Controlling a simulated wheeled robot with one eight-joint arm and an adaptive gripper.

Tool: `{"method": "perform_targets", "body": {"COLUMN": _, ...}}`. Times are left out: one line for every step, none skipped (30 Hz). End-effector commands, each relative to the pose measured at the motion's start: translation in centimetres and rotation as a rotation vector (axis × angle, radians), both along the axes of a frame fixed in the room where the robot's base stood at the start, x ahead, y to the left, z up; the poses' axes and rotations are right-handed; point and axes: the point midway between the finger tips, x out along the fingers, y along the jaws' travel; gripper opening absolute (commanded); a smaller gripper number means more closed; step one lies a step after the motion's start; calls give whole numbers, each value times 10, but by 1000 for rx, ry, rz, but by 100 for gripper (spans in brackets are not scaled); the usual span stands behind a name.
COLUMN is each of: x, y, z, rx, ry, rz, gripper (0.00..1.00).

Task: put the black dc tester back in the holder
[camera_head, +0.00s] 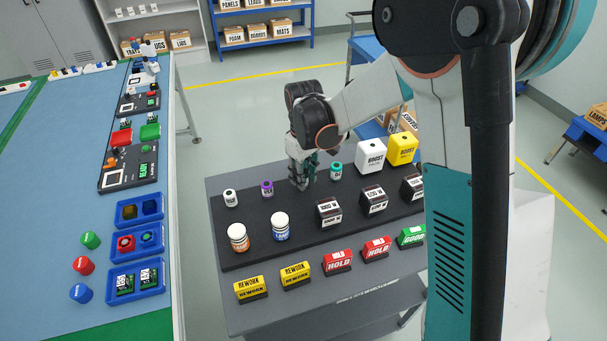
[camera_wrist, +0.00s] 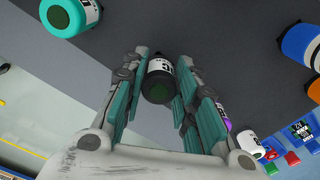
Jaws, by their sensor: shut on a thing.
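The black dc tester (camera_wrist: 160,78) is a small dark cylinder with a white lettered label. In the wrist view it stands between the two teal-padded fingers of my gripper (camera_wrist: 160,85), which are shut on it. In the head view my gripper (camera_head: 302,182) points down at the back row of the black holder (camera_head: 290,210), between the purple tester (camera_head: 267,188) and the teal tester (camera_head: 335,171). There the fingers largely hide the black tester. I cannot tell whether its base sits in the holder or hangs just above it.
A white tester (camera_head: 230,198) stands left of the purple one. White-bodied jars (camera_head: 280,228), black boxes (camera_head: 374,200) and white and yellow boxes (camera_head: 402,150) share the holder. Coloured sign blocks (camera_head: 337,262) line the grey cart's front. A blue-topped workbench (camera_head: 60,200) stands left.

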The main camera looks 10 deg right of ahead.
Motion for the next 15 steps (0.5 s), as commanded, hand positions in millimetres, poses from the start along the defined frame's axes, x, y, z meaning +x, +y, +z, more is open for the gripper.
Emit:
{"method": "perform_targets", "body": {"x": 0, "y": 0, "z": -2, "rx": 0, "ry": 0, "rz": 0, "gripper": 1}}
{"method": "perform_targets", "body": {"x": 0, "y": 0, "z": -2, "rx": 0, "ry": 0, "rz": 0, "gripper": 1}}
{"method": "perform_targets", "body": {"x": 0, "y": 0, "z": -3, "rx": 0, "ry": 0, "rz": 0, "gripper": 1}}
{"method": "perform_targets", "body": {"x": 0, "y": 0, "z": -3, "rx": 0, "ry": 0, "rz": 0, "gripper": 1}}
{"method": "perform_targets", "body": {"x": 0, "y": 0, "z": -4, "rx": 0, "ry": 0, "rz": 0, "gripper": 1}}
{"method": "perform_targets", "body": {"x": 0, "y": 0, "z": -4, "rx": 0, "ry": 0, "rz": 0, "gripper": 29}}
{"method": "perform_targets", "body": {"x": 0, "y": 0, "z": -4, "rx": 0, "ry": 0, "rz": 0, "gripper": 36}}
{"method": "perform_targets", "body": {"x": 0, "y": 0, "z": -3, "rx": 0, "ry": 0, "rz": 0, "gripper": 43}}
{"method": "perform_targets", "body": {"x": 0, "y": 0, "z": -3, "rx": 0, "ry": 0, "rz": 0, "gripper": 51}}
{"method": "perform_targets", "body": {"x": 0, "y": 0, "z": -3, "rx": 0, "ry": 0, "rz": 0, "gripper": 51}}
{"method": "perform_targets", "body": {"x": 0, "y": 0, "z": -3, "rx": 0, "ry": 0, "rz": 0, "gripper": 51}}
{"method": "perform_targets", "body": {"x": 0, "y": 0, "z": -3, "rx": 0, "ry": 0, "rz": 0, "gripper": 51}}
{"method": "perform_targets", "body": {"x": 0, "y": 0, "z": -3, "rx": 0, "ry": 0, "rz": 0, "gripper": 51}}
{"method": "perform_targets", "body": {"x": 0, "y": 0, "z": -3, "rx": 0, "ry": 0, "rz": 0, "gripper": 51}}
{"method": "perform_targets", "body": {"x": 0, "y": 0, "z": -3, "rx": 0, "ry": 0, "rz": 0, "gripper": 51}}
